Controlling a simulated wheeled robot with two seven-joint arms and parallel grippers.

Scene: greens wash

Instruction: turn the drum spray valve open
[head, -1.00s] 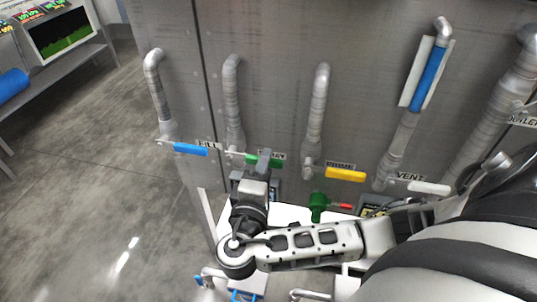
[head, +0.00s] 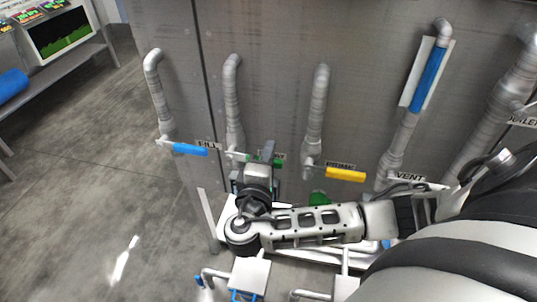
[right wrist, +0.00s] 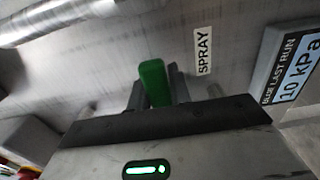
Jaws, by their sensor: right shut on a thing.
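The drum spray valve's green handle (head: 252,157) sticks out level to the right from its pipe on the grey panel, partly hidden by my gripper in the head view. My right gripper (head: 266,154) is at this handle. In the right wrist view the green handle (right wrist: 153,82) stands between the two fingers of my right gripper (right wrist: 157,88), which are shut on it. The SPRAY label (right wrist: 203,51) shows beside it there; in the head view it is mostly covered. My left gripper is not in view.
A blue FILL handle (head: 190,149) is to the left and a yellow PRIME handle (head: 345,174) to the right. A green valve (head: 318,198) lies just behind my forearm. A gauge plate (right wrist: 293,75) reads 10 kPa. Open floor lies left.

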